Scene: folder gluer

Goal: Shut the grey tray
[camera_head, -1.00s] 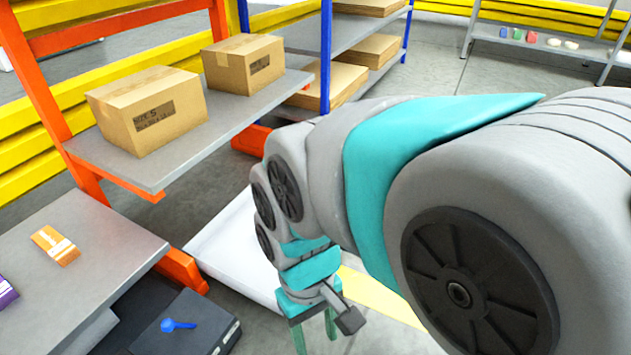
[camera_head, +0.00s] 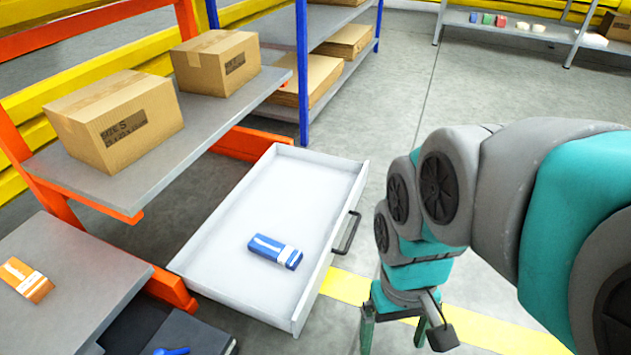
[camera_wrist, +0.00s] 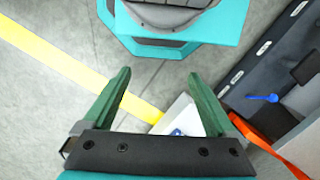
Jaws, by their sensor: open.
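The grey tray (camera_head: 322,275) is a pale, shallow drawer, pulled out from under the shelf unit, in the middle of the head view. A dark bar handle (camera_head: 347,233) is on its outer right face. A blue and white box (camera_head: 275,251) lies inside it. My gripper (camera_head: 395,340) points down to the right of the tray's near corner, apart from the handle. Its green fingers are spread and empty. In the wrist view my gripper (camera_wrist: 158,76) is open over the floor, and a pale corner of the tray (camera_wrist: 183,108) shows between the fingers.
Two cardboard boxes (camera_head: 113,120) stand on the grey shelf above. An orange packet (camera_head: 27,280) lies on the lower-left table. A dark case with a blue knob (camera_wrist: 262,98) is near the orange frame. Floor right of the tray is clear apart from my arm.

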